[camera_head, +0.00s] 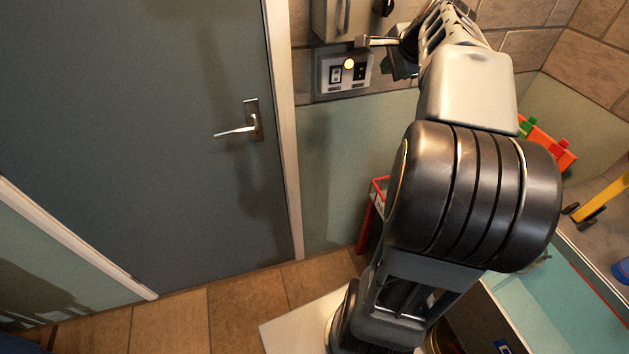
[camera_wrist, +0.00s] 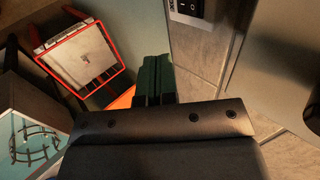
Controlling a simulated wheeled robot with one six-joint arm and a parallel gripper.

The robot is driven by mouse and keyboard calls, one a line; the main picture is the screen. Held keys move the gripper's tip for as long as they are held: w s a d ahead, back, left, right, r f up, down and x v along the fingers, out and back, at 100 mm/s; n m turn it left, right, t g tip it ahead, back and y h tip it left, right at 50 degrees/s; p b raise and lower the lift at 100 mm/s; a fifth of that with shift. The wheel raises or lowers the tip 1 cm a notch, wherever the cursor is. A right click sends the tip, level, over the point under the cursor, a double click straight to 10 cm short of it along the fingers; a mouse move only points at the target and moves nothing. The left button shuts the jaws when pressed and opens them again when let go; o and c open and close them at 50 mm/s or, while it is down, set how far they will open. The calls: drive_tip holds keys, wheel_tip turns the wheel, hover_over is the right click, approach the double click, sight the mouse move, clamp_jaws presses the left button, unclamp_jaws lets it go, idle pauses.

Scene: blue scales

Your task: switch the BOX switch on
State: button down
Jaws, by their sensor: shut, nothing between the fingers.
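A pale switch panel (camera_head: 327,88) is on the tiled wall right of the door, with a left rocker switch (camera_head: 336,75) and a right rocker switch (camera_head: 359,72).
A grey metal box (camera_head: 328,20) with a handle and black knob hangs above the panel, close to my gripper. The grey door (camera_head: 130,130) with its lever handle (camera_head: 238,131) is shut at left. A red-framed basket (camera_wrist: 85,62) stands below.

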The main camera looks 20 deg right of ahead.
drive_tip(key=s+a+f+n+g, duration=0.1)
drive_tip(key=s+a+f+n, duration=0.2)
drive_tip(key=a+f+n, duration=0.2)
drive_tip(key=s+a+f+n+g+y, duration=0.1)
drive_tip(key=s+a+f+n, duration=0.3)
drive_tip(key=a, duration=0.6)
drive_tip(key=s+a+f+n+g, duration=0.2)
drive_tip(key=s+a+f+n, duration=0.2)
drive_tip(key=a+f+n, duration=0.3)
drive_tip(key=shift+a+n+b, duration=0.3)
drive_tip(key=shift+a+b, duration=0.05)
drive_tip(key=shift+a, duration=0.4)
drive_tip(key=s+a+f+n, duration=0.1)
drive_tip(key=s+a+f+n+g, duration=0.1)
drive_tip(key=s+n, duration=0.1)
drive_tip(key=shift+s+f, duration=0.1)
drive_tip(key=shift+f, duration=0.3)
